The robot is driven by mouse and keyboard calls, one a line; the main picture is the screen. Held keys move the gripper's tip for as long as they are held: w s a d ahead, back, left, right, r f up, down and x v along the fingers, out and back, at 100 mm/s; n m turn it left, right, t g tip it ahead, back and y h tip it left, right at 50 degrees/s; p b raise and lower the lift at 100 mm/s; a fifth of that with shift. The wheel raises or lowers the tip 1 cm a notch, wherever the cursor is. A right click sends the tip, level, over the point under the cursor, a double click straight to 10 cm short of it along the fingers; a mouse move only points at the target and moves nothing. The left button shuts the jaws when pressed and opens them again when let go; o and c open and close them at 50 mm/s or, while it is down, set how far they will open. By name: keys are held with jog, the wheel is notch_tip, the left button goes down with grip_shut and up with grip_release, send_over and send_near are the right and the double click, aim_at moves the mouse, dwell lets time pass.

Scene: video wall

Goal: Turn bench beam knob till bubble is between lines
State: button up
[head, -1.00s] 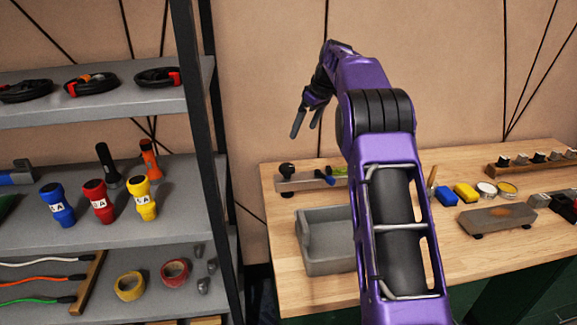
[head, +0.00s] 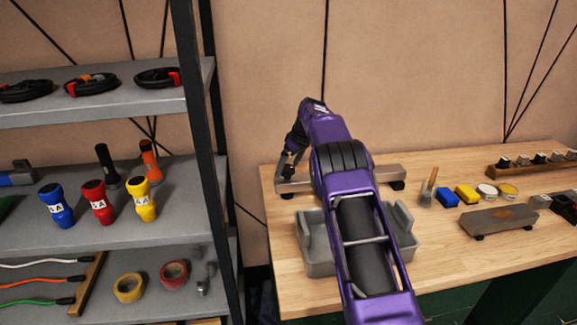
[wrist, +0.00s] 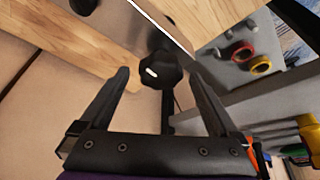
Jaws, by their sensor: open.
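The bench beam (head: 375,177) is a grey bar on black feet at the back left of the wooden bench. My arm covers its middle, and the bubble and lines cannot be seen. In the wrist view a black lobed knob (wrist: 162,70) with a white mark sits at the end of the beam (wrist: 155,25). My gripper (wrist: 160,73) is open, with a fingertip on either side of the knob in the picture. I cannot tell whether either touches it. In the head view my gripper (head: 288,164) is over the beam's left end and hides the knob.
A grey open tray (head: 318,258) stands in front of the beam, under my arm. A shelf unit (head: 215,150) with torches and tape stands close on the left.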

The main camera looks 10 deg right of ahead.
jog(key=shift+f, duration=0.15)
jog(key=c, duration=1.4)
jog(key=shift+a+m, duration=0.1)
jog(key=shift+m, duration=0.2)
